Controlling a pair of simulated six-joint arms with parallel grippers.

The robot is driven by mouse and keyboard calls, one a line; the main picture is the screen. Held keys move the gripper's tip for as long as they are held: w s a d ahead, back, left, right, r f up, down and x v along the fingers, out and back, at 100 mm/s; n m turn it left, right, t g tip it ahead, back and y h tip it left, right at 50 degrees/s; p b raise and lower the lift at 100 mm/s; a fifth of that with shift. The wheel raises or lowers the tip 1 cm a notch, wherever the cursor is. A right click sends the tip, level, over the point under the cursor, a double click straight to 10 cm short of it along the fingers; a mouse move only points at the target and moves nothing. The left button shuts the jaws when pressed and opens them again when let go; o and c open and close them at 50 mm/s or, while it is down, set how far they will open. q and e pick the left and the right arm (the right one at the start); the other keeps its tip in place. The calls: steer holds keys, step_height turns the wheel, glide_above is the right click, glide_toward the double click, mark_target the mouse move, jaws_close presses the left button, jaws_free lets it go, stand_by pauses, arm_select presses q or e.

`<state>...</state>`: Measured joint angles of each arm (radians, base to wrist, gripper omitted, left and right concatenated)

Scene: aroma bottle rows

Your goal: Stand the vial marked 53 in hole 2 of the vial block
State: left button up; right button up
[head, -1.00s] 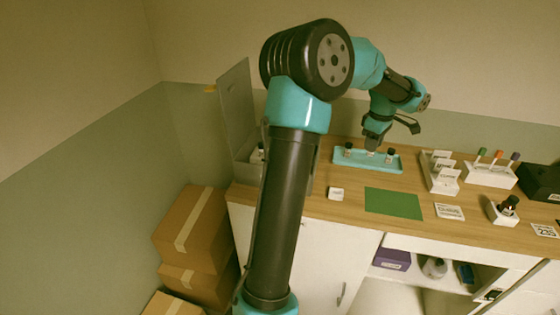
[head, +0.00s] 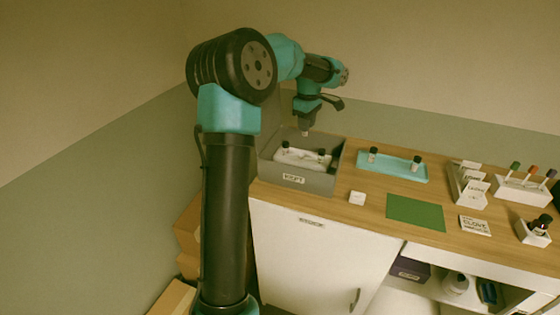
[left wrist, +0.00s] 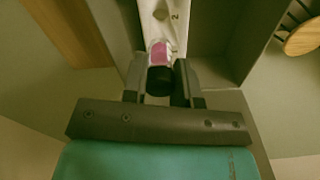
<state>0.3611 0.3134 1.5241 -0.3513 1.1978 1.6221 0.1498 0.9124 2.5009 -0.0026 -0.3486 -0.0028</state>
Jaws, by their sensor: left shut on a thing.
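My left gripper (head: 305,126) is shut on a vial (left wrist: 160,55) with a black cap and a pink part; its number cannot be read. The fingers close on the cap, as the left wrist view (left wrist: 160,85) shows. The vial hangs above the white vial block (head: 300,157), which lies inside a grey box (head: 318,184). In the left wrist view the block (left wrist: 178,32) shows a hole beside a mark 2, just ahead of the vial. The head view shows black-capped vials standing at the block. My right gripper is not in view.
The grey box's walls surround the block. A teal tray (head: 393,173) with two black-capped vials stands to the right.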

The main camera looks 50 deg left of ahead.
arm_select(q)
steer(key=shift+s+a, duration=0.2)
steer(key=shift+w+d+f, duration=0.1)
steer(key=shift+f, duration=3)
steer(key=shift+f, duration=1.9)
steer(key=o, duration=0.9)
steer(key=shift+f, duration=0.15)
